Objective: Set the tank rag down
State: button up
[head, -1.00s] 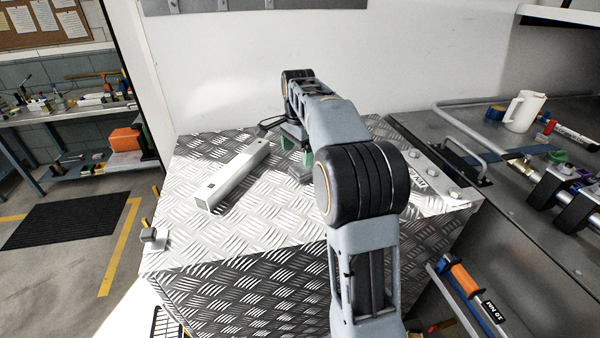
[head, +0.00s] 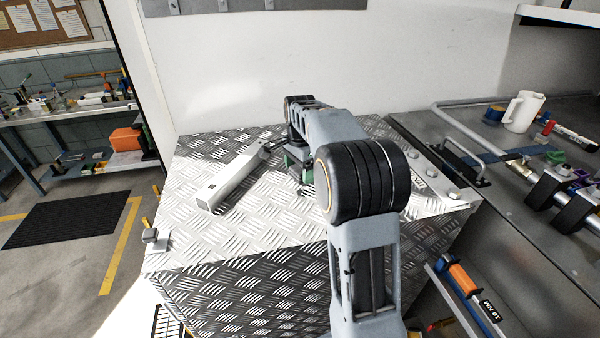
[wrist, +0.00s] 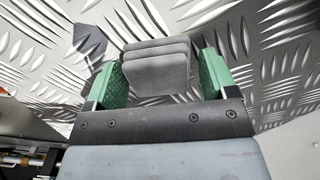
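The tank rag is a grey folded pad (wrist: 158,72) between the two green fingers of my gripper (wrist: 162,75) in the wrist view. The fingers stand along its two sides and appear to hold it. In the head view my gripper (head: 298,168) is low over the diamond-plate deck (head: 265,215), and my own arm largely hides the rag there. Whether the rag's underside touches the plate cannot be told.
A pale square bar (head: 235,180) lies on the plate just left of my gripper. A small grey block (head: 152,236) is at the plate's left corner. A bolted strip (head: 440,183) and a metal handle (head: 465,140) lie to the right. The front of the plate is clear.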

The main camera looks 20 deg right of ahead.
aim_at(300, 168)
jog(key=c, duration=0.7)
jog(key=shift+r, duration=0.6)
notch_tip(300, 168, up, 2)
jog(key=shift+s+r, duration=0.1)
jog(key=shift+r, duration=0.05)
jog(key=s+a+r+b, duration=0.1)
jog(key=s+r, duration=0.2)
jog(key=s, duration=0.1)
jog(key=s+r+b, duration=0.2)
jog(key=s+r, duration=0.1)
jog(key=s, duration=0.2)
jog(key=s+a+r+b, duration=0.1)
jog(key=s+r, duration=0.2)
jog(key=s, duration=0.1)
jog(key=shift+s+a+r, duration=0.25)
jog(key=shift+s+a, duration=0.1)
